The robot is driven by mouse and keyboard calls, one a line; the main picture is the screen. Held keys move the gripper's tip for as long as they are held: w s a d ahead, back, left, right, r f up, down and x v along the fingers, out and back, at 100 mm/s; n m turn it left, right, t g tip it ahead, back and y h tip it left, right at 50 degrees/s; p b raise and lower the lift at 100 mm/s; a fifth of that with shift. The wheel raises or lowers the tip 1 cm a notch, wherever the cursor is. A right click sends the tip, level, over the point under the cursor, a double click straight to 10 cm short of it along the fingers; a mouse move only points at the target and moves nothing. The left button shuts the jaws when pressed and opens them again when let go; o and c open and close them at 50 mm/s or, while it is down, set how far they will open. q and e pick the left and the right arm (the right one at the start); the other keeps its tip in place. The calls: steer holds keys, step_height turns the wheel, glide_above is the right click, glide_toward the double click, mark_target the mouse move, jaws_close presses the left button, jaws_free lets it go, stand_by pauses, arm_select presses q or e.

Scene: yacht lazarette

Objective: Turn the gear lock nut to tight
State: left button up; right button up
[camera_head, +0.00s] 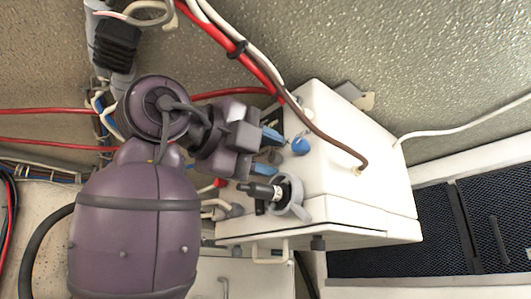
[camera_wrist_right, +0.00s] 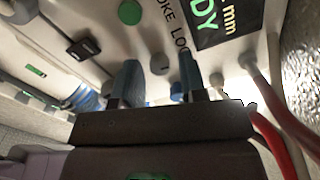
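A grey winged part (camera_head: 291,196) with a black shaft sits at the front edge of the white box (camera_head: 345,160); it may be the gear lock nut, but I cannot tell for sure. My right gripper (camera_head: 268,152) is at the box's left side, its two blue-grey fingers apart with nothing held between them. In the right wrist view the fingers (camera_wrist_right: 160,82) point at a white panel, and a round grey knob (camera_wrist_right: 160,64) shows between and beyond them. Lettering on the panel is partly cut off. My left gripper is not in view.
A blue knob (camera_head: 300,146) stands on the box near the upper fingertip. Red and brown cables (camera_head: 268,80) cross above the gripper. A green button (camera_wrist_right: 130,12) and black switch (camera_wrist_right: 84,48) are on the panel. Dark mesh (camera_head: 480,225) lies at right.

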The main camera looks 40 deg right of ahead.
steer(key=shift+o, duration=0.4)
steer(key=a, duration=1)
steer(key=shift+s+a+b, duration=0.35)
steer(key=shift+s+a, duration=0.05)
steer(key=shift+w+f, duration=0.1)
